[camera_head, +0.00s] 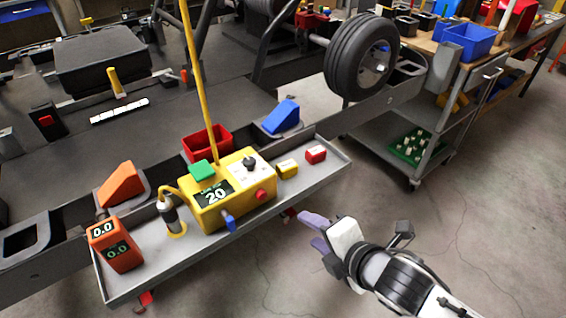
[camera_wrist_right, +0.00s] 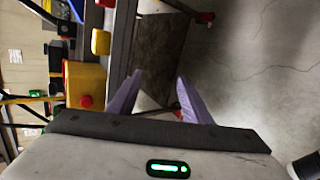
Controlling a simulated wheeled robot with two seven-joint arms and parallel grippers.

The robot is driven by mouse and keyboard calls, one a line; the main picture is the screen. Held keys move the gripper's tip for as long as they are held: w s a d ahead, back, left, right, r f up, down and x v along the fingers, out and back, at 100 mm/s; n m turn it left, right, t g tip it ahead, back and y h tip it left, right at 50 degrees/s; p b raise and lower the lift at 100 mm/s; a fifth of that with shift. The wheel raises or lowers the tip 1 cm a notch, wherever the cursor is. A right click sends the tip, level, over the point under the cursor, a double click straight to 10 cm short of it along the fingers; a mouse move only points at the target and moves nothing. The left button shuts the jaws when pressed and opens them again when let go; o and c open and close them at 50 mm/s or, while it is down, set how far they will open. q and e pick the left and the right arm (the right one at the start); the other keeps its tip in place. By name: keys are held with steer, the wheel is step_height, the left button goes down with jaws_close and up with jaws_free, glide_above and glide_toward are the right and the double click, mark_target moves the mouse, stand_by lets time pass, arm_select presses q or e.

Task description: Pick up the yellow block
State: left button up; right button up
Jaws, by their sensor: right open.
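The small yellow block (camera_head: 287,169) sits on the grey tray (camera_head: 331,170), between the yellow control box (camera_head: 232,211) and a red block (camera_head: 316,154). In the right wrist view the yellow block (camera_wrist_right: 101,42) is at the upper left, left of the fingers. My right gripper (camera_head: 312,220) has purple fingers and is in front of the tray's near edge, apart from the block. In the wrist view its fingers (camera_wrist_right: 158,92) are open with nothing between them. My left gripper does not show.
An orange meter (camera_head: 116,246) stands at the tray's left end. A yellow pole (camera_head: 199,80) rises behind the control box. A red bin (camera_head: 207,142) and blue wedge (camera_head: 282,117) are behind the tray. A wheeled cart (camera_head: 439,140) stands at right. Bare floor (camera_head: 470,230) lies right of the tray.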

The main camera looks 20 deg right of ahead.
mark_target(290, 169)
steer(key=w+d+r+n+t+y, duration=0.15)
steer(key=w+r+n, duration=0.35)
steer(key=r+n, duration=0.75)
steer(key=w+a+f+n, duration=0.1)
steer(key=w+f, duration=0.1)
steer(key=w, duration=0.1)
steer(key=w+a+f+n, duration=0.1)
steer(key=w+f, duration=0.1)
steer(key=w, duration=0.1)
steer(key=w+a+f+n, duration=0.1)
steer(key=w+f+n, duration=0.1)
steer(key=w, duration=0.1)
steer(key=shift+f+t+h, duration=0.25)
steer(key=shift+f+t, duration=0.1)
steer(key=c, duration=0.8)
